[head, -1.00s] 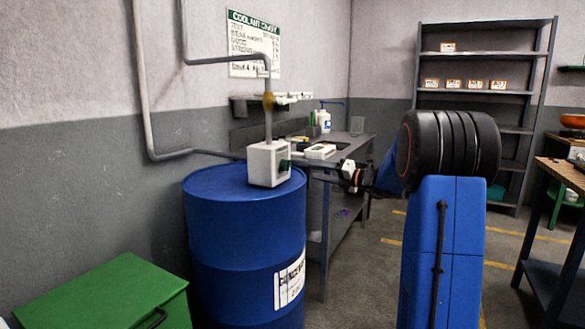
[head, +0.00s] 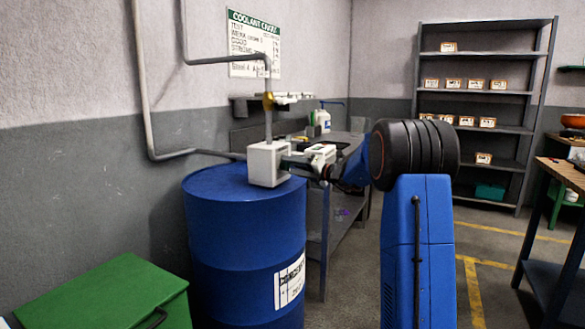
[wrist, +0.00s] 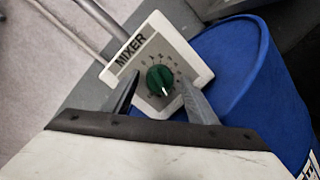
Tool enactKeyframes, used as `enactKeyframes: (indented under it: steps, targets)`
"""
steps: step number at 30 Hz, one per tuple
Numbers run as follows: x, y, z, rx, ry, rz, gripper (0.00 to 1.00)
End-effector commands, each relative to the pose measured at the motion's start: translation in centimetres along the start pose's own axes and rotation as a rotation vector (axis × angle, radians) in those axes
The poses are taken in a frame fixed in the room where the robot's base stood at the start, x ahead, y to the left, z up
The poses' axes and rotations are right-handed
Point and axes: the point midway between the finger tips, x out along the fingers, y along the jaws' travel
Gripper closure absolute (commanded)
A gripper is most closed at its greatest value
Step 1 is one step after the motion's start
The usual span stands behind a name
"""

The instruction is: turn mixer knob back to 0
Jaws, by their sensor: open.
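The mixer (head: 266,163) is a white box with a pipe above it, on top of the blue drum (head: 245,240). In the wrist view its face (wrist: 140,50) reads MIXER and carries a round green knob (wrist: 160,80) inside a ring of small marks. The knob's white pointer line is aimed toward the bottom of that view; the numerals are too small to read. My gripper (wrist: 160,98) is open, with one finger on each side of the knob. I cannot tell whether the fingers touch it. In the head view my gripper (head: 290,162) hides the knob.
A grey bench (head: 340,142) with bottles and small items stands behind the drum. A green bin (head: 105,285) is at the lower left. Pipes (head: 146,80) run along the wall. A shelf rack (head: 480,90) stands at the back right, with open floor before it.

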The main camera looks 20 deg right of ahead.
Motion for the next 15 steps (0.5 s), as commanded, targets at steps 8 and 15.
enactKeyframes:
  steps: [8, 15]
  targets:
    - [-0.03, 0.00, -0.01, 0.000, 0.000, 0.000, 0.83]
    - [-0.04, -0.03, -0.02, -0.007, 0.000, 0.000, 0.88]
